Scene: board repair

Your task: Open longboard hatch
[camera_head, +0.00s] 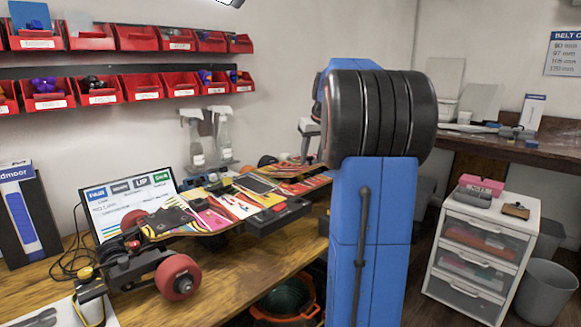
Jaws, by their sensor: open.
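A longboard (212,214) with a brightly coloured graphic deck lies on the wooden workbench, running from the left front toward the back right. A large red wheel (180,277) and dark truck parts show at its near end. A black box-like part (277,217) sits along its near side. I cannot tell which part is the hatch, or whether it is open or shut. My blue arm with its black joint stands upright right of centre and hides what lies behind it. My gripper is not in view.
A screen (128,203) stands behind the longboard. Red bins (145,87) line the wall, with spray bottles (224,135) below. An orange-rimmed bucket (286,300) is under the bench. A white drawer unit (480,252) and grey waste bin (546,292) stand right. The bench's front middle is clear.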

